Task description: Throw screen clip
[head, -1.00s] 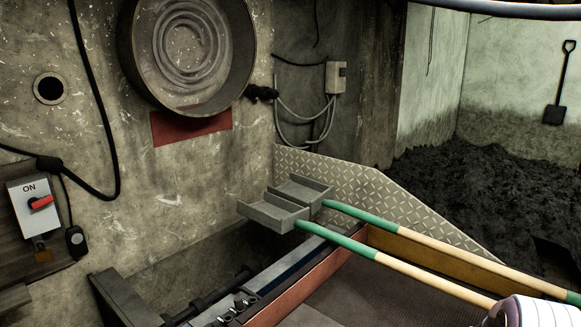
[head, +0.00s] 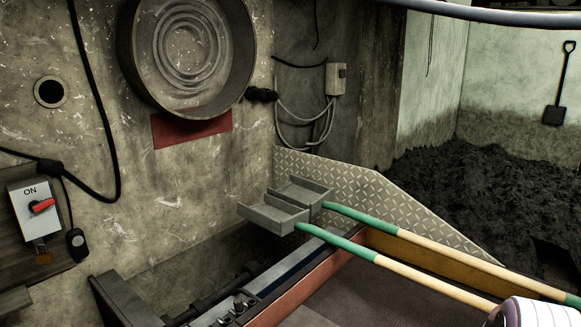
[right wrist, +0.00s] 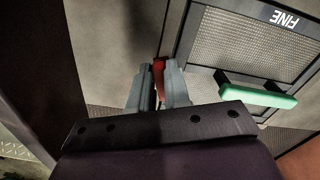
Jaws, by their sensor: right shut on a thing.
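In the right wrist view, my right gripper (right wrist: 159,68) has its two grey fingers shut on a narrow red piece, which looks like the screen clip (right wrist: 160,72). The clip is beside the dark frame of a mesh screen (right wrist: 255,45) marked "FINE". The fingers hide most of the clip, so I cannot tell how far it is turned. The screen has a green handle (right wrist: 258,95) to the right of my fingers. My left gripper is not in view.
Two long green and tan handles with grey scoops (head: 274,213) lie across the orange-sided frame (head: 300,289) in the head view. A diamond-plate panel (head: 370,187) stands behind. Dark sand (head: 480,185) is heaped at right. A switch box (head: 36,210) is on the left wall.

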